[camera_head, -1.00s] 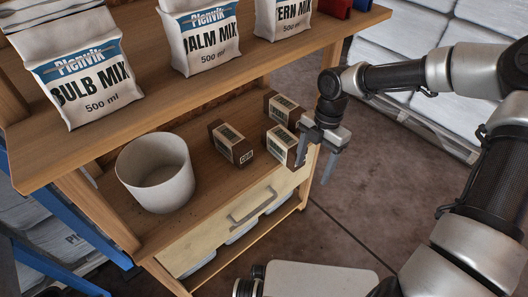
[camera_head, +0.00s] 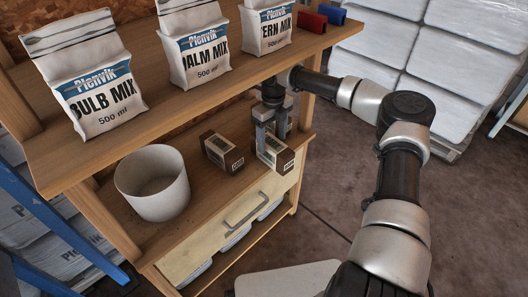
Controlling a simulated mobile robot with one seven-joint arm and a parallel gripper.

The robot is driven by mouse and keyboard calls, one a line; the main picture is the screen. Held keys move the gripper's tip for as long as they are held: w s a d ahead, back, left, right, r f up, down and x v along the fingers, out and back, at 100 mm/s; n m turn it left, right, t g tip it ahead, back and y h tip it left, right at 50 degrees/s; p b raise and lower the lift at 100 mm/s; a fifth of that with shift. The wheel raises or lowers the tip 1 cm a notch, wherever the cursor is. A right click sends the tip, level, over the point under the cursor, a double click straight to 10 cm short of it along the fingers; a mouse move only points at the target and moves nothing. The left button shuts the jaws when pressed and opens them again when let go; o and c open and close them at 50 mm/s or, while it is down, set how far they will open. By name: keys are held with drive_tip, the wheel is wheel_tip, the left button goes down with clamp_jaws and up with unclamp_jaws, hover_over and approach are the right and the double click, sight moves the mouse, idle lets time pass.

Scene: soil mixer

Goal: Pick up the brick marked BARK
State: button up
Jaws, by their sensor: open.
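On the lower wooden shelf, a dark brown brick with a pale label (camera_head: 222,153) lies left of my gripper. A second such brick (camera_head: 281,158) lies at the right, near the shelf's front edge. The end labels are too small to read surely, so I cannot tell which is marked BARK. My gripper (camera_head: 272,143) points down, open, at the right-hand brick. One finger overlaps the brick's left side in the picture and the other shows behind it; contact is unclear. The third brick, behind this one, is hidden by my gripper and arm.
A white pot (camera_head: 153,184) stands left on the lower shelf (camera_head: 207,195). The upper shelf (camera_head: 150,120) overhangs closely, with a BULB MIX bag (camera_head: 95,95) and other bags. A drawer with a handle (camera_head: 245,208) is below. Wrapped pallets stand behind at right.

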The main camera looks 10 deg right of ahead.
wheel_tip(320, 180, down, 7)
drive_tip(key=shift+r+b, duration=0.2)
drive_tip(key=shift+b, duration=0.8)
drive_tip(key=shift+w, duration=0.1)
drive_tip(key=c, duration=1.5)
drive_tip(key=shift+r, duration=0.2)
